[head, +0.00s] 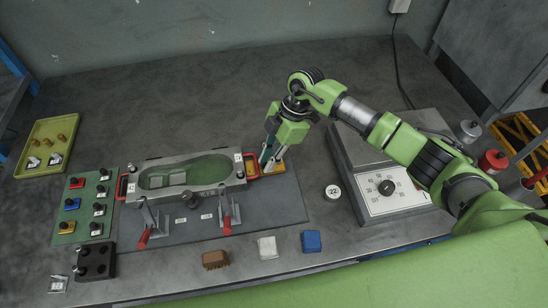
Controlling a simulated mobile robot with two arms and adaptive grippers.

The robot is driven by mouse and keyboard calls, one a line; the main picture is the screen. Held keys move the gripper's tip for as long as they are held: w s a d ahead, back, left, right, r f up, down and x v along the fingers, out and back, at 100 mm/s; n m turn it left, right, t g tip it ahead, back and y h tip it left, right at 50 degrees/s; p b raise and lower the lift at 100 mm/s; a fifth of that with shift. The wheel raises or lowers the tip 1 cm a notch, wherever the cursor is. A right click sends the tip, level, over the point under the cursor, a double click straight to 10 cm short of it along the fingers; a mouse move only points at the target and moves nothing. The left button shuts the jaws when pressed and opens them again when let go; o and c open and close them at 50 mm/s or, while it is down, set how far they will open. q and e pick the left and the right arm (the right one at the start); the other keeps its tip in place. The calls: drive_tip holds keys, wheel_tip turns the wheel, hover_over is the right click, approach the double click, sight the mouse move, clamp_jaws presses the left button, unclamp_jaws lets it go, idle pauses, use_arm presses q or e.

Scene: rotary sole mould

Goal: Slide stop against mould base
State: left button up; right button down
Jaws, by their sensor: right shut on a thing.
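The mould base (187,159) is a grey metal frame around a green sole-shaped cavity, lying on a dark grey plate. A red stop (252,166) stands at its right end, close against it; I cannot tell whether they touch. Another red stop (122,187) is at its left end. My right gripper (269,166) points down just right of the mould base, shut on a small part beside the right red stop and a yellow block (279,167). The fingers hide much of that part. My left gripper is not in view.
Two red-handled toggle clamps (227,222) stand in front of the mould. A control box with a dial (386,187) is at the right. A green board with knobs (85,205) and a yellow tray (47,146) are at the left. Brown, white and blue blocks (311,241) line the front.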

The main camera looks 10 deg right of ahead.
drive_tip(key=shift+a, duration=0.2)
drive_tip(key=c, duration=2)
unclamp_jaws()
drive_tip(key=shift+o, duration=0.4)
drive_tip(key=shift+a, duration=0.1)
drive_tip(key=shift+r, duration=0.25)
drive_tip(key=v, duration=1.1)
drive_tip(key=shift+d+r, duration=0.2)
drive_tip(key=shift+d, duration=0.05)
